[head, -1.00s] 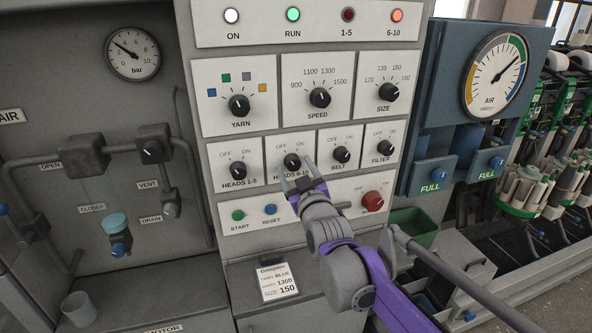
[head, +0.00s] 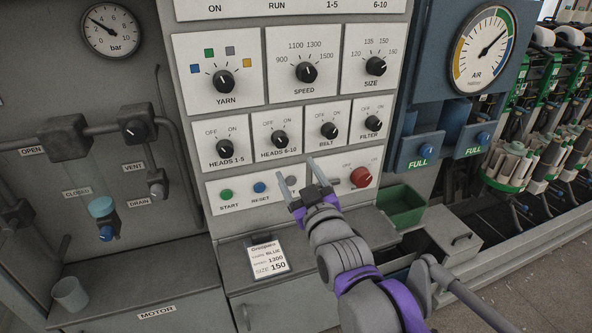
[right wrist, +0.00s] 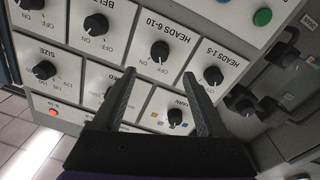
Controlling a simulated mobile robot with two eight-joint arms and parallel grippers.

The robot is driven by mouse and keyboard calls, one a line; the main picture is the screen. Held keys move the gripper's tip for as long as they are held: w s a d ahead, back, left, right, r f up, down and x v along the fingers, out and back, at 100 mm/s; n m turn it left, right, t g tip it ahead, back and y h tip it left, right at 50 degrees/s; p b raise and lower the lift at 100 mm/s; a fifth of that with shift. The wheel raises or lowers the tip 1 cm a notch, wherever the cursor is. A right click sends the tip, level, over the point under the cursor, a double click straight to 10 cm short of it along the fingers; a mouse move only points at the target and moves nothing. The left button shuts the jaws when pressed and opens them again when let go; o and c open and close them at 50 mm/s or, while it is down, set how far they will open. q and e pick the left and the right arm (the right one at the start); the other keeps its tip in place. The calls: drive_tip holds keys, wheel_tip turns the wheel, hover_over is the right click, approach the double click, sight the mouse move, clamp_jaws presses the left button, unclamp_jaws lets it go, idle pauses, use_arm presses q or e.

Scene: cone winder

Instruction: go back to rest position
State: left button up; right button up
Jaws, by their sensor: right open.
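My right gripper (head: 298,172) is open and empty in front of the grey control panel, level with the button row. Its open fingers also show in the right wrist view (right wrist: 158,84), with nothing between them but panel behind. The HEADS 6-10 knob (head: 280,138) is above and left of the fingertips and apart from them. The HEADS 1-5 knob (head: 225,146), BELT knob (head: 329,130) and FILTER knob (head: 372,122) are in the same row. The gripper hides part of the button row. My left gripper is in neither view.
A red knob (head: 361,177) is right of the gripper, and the green START button (head: 226,195) and blue RESET button (head: 260,188) are left. A green bin (head: 402,208) and a recipe card (head: 268,255) are lower. Pipes and valves (head: 70,135) stand at left.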

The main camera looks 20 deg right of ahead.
drive_tip(key=s+f+m+g, duration=0.1)
drive_tip(key=s+f+g, duration=0.5)
drive_tip(key=s+f, duration=0.6)
drive_tip(key=s+f+m+g, duration=0.2)
drive_tip(key=s+f+g, duration=0.5)
drive_tip(key=s+f, duration=0.5)
wheel_tip(320, 180, down, 5)
drive_tip(key=shift+s+d+f+m, duration=0.15)
drive_tip(key=shift+f+m, duration=0.05)
drive_tip(key=shift+m, duration=0.1)
